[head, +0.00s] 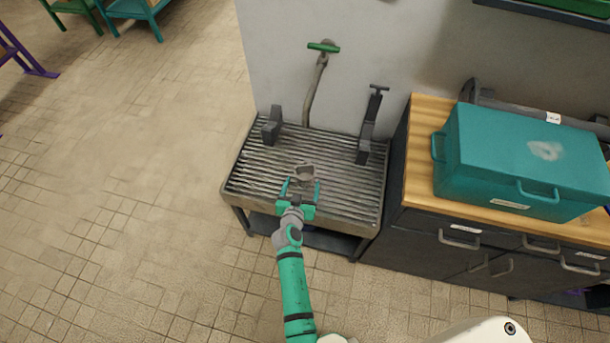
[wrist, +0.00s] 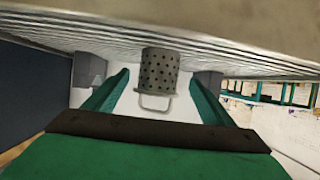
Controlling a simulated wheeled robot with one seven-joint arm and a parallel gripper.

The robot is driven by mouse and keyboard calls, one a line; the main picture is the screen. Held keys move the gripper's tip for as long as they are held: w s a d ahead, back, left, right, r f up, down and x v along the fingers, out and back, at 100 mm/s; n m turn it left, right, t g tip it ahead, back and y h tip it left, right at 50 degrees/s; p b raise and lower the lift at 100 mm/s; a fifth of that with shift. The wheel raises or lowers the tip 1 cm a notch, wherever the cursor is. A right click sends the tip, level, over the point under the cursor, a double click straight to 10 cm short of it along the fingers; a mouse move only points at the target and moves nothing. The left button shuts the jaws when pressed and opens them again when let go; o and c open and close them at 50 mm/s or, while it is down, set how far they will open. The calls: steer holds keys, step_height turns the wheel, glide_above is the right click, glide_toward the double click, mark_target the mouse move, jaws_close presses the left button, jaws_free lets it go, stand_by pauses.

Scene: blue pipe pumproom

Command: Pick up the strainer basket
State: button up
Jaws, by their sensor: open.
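The strainer basket (head: 305,173) is a small grey cup standing on the slatted metal rack (head: 265,183), near its front middle. In the wrist view, which is upside down, the strainer basket (wrist: 160,68) shows its round perforations and a thin wire handle. My gripper (head: 301,184) is open, just on the near side of the basket. In the wrist view my gripper (wrist: 157,88) has its teal fingers spread left and right of the basket, with clear gaps on both sides. Nothing is held. Whether the fingertips reach past the basket is hard to tell.
Two dark upright brackets, left (head: 271,126) and right (head: 371,128), stand toward the rack's back. A pipe with a green handle (head: 323,47) runs down the wall behind. A cabinet (head: 412,170) with a teal box (head: 520,160) adjoins the right. Floor at left is clear.

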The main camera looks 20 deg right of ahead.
mark_target(305, 175)
steer(key=shift+x, duration=2.9)
steer(key=shift+d+r, duration=0.1)
steer(key=shift+r, duration=0.05)
steer(key=c, duration=1.2)
steer(key=shift+c, duration=0.6)
steer(key=shift+r, duration=0.15)
